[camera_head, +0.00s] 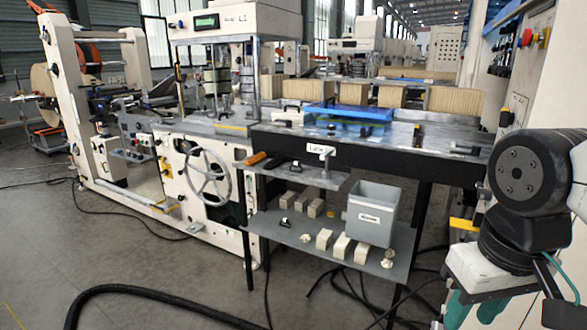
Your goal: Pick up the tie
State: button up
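I cannot make out a tie for certain in the head view. Small things lie on a narrow ledge at the table's front: an orange-handled item (252,159), a dark item (291,167) and a white upright piece (322,155). None is clear enough to name as the tie. Part of my arm (522,185) fills the right edge, with a large black round joint. My gripper is not in view.
A dark work table (421,146) carries a blue flat tray (349,113). Its lower shelf (293,232) holds a grey bin (371,213) and several cream blocks (341,246). A machine with a handwheel (206,176) stands left. A thick black hose (165,291) crosses the front floor.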

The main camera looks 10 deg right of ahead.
aim_at(297, 164)
jog(key=u, duration=0.35)
jog(key=i, duration=1.05)
jog(key=u, duration=0.4)
jog(key=i, duration=1.75)
jog(key=z, duration=0.25)
